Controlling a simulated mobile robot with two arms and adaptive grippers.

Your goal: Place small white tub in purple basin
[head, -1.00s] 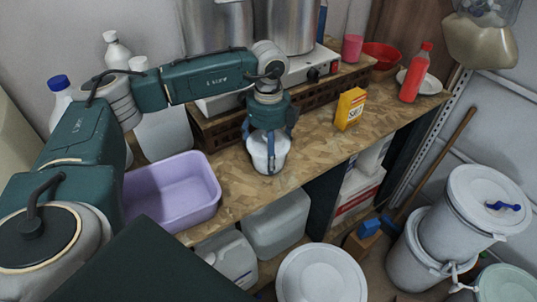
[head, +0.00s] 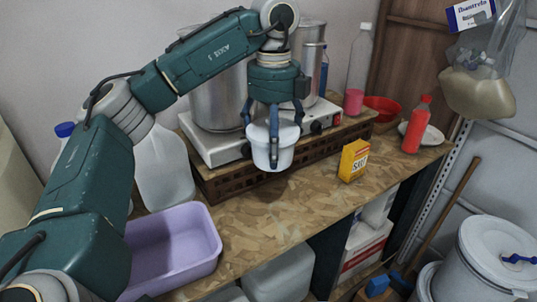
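The small white tub (head: 283,153) is held by my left gripper (head: 272,140), whose blue fingers reach down around it. It appears upright and raised above the wooden worktop, in front of the dark slatted stand. The purple basin (head: 186,240) stands at the left front of the worktop, below and to the left of the tub, and it looks empty. My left arm passes in front of its left side. My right gripper is not in view.
A stove (head: 217,143) with large metal pots sits on the slatted stand behind the tub. A yellow salt box (head: 354,160), red bottle (head: 416,125) and red bowl (head: 383,108) are to the right. A white jug (head: 165,170) stands behind the basin. The worktop between basin and box is clear.

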